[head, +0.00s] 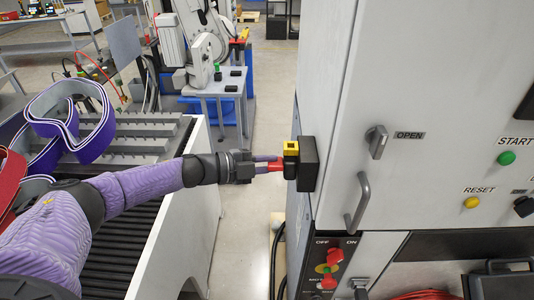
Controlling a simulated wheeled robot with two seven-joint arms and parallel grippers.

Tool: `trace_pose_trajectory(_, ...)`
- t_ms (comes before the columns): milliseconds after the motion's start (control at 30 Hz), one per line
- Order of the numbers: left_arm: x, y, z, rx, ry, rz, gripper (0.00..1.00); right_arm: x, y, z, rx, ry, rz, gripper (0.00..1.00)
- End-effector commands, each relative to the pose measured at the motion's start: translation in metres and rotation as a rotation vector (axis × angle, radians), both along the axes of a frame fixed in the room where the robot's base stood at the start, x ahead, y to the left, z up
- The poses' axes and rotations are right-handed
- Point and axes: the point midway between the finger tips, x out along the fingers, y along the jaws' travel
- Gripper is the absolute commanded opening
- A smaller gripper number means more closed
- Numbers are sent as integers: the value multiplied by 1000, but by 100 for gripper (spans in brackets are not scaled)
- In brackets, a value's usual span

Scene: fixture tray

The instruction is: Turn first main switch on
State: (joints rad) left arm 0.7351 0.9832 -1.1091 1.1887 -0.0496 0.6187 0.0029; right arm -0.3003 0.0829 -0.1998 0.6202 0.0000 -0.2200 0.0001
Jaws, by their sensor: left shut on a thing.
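My left gripper (268,167) reaches in from the left and is shut on a small red handle (275,167) at the box's left face. The fingers hide part of the handle, so its exact turn position cannot be told. A lower panel marked OFF and ON carries a red switch (335,257) and another red knob (328,281). My right gripper is not in view.
The cabinet door (430,90) has a latch marked OPEN (377,141) and a protruding handle (357,202). Green START (506,158) and yellow RESET (472,202) buttons are at right. A conveyor's white side wall (185,220) runs below my left arm. Floor shows between conveyor and cabinet.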

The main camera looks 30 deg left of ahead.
Motion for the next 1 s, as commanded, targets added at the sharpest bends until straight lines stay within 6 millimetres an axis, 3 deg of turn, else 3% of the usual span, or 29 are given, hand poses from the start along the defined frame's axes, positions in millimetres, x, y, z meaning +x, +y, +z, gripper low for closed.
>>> trace_pose_trajectory(100,1,0,5,-44,95,0,0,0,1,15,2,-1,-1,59)
trace_pose_trajectory(433,2,1,3,-179,377,1,0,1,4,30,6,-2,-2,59)
trace_pose_trajectory(1000,5,3,0,-394,817,2,0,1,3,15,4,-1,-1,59)
